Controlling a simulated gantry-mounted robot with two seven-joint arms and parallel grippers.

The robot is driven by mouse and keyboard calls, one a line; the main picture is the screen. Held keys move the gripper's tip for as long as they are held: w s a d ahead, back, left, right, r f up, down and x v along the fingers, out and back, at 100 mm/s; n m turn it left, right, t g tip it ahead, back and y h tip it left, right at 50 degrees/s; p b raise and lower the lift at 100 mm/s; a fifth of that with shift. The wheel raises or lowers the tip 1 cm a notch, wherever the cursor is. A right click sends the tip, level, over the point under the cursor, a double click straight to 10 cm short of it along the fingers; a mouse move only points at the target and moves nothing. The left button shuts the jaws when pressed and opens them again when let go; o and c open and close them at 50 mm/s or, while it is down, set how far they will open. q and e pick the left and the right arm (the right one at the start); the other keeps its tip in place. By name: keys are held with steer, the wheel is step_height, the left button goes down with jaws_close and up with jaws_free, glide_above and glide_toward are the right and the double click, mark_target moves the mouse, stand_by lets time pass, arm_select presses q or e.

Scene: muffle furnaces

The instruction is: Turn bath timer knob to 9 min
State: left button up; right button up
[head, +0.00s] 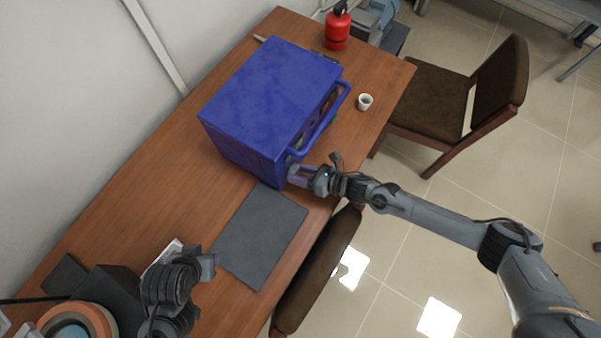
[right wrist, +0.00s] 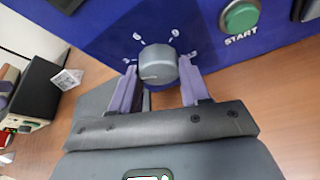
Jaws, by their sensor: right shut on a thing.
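The bath (head: 265,95) is a large blue box on the wooden table. Its grey round timer knob (right wrist: 158,63) sits on the front panel in the right wrist view, with white dial marks around its upper side. A pale mark shows low on the knob's face. My right gripper (head: 292,174) is at the bath's near front corner. In the right wrist view, its two fingers (right wrist: 158,88) are shut on the knob, one on each side. My left gripper (head: 208,264) is over the near part of the table, away from the bath; its fingers are unclear.
A green START button (right wrist: 240,16) is right of the knob. A dark grey mat (head: 260,235) lies in front of the bath. A white cup (head: 365,102) and red extinguisher (head: 337,28) stand farther back. Chairs (head: 440,100) stand along the table's right side.

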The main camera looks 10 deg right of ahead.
steer(key=o, duration=1.1)
steer(key=shift+c, duration=0.2)
steer(key=shift+d, duration=0.1)
steer(key=v, duration=1)
steer(key=shift+s+d+r, duration=0.15)
steer(key=shift+d, duration=0.1)
